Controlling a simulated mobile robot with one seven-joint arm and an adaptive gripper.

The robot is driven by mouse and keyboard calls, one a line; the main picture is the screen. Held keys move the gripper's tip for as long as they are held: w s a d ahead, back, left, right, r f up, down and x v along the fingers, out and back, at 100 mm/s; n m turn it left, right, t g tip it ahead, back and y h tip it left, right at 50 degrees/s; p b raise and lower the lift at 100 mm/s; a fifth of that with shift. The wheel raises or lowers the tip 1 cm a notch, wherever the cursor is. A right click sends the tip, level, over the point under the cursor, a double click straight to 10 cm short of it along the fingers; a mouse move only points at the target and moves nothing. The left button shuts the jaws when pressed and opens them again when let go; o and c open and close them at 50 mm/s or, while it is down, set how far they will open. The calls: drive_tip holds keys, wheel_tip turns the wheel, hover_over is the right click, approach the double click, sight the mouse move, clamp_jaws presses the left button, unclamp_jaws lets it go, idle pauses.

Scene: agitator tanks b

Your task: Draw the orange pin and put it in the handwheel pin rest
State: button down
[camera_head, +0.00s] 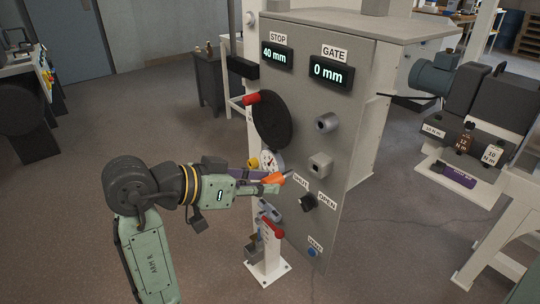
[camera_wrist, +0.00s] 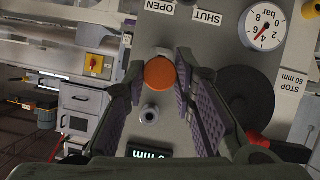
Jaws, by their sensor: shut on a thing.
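The orange pin (camera_head: 273,180) is held between the fingers of my gripper (camera_head: 266,187), in front of the grey panel. In the wrist view the round orange end of the pin (camera_wrist: 160,74) faces the camera between the two fingers. A thin grey tip points at a square grey block (camera_head: 320,165) on the panel and seems to stop short of it. The block is partly hidden behind the pin in the wrist view. The black handwheel (camera_head: 272,120) with a red handle is up and left of the block. No fitting is readably marked as the pin rest.
A round grey socket (camera_head: 327,123) sticks out above the block. A black knob (camera_head: 307,202) and a blue button (camera_head: 311,252) are lower on the panel. A pressure gauge (camera_head: 270,161) is close behind my gripper. A white post with a red lever (camera_head: 272,229) stands below.

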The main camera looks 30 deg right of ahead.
sight(292, 174)
drive_tip(key=shift+s+a+f, duration=0.1)
drive_tip(key=shift+a+f, duration=0.1)
drive_tip(key=shift+f, duration=0.35)
drive_tip(key=shift+s+a+f, duration=0.1)
drive_tip(key=shift+a+f, duration=0.1)
drive_tip(key=shift+f, duration=0.3)
drive_tip(key=shift+r, duration=0.1)
drive_tip(key=shift+w+d, duration=0.15)
drive_tip(key=shift+d, duration=1.3)
drive_tip(key=shift+w+d, duration=0.15)
drive_tip(key=shift+d, duration=1.3)
drive_tip(key=shift+d+p, duration=0.15)
drive_tip(key=shift+p, duration=0.3)
drive_tip(key=shift+w+d, duration=0.15)
drive_tip(key=shift+d, duration=2)
drive_tip(key=c, duration=1.2)
unclamp_jaws()
drive_tip(key=shift+c, duration=0.2)
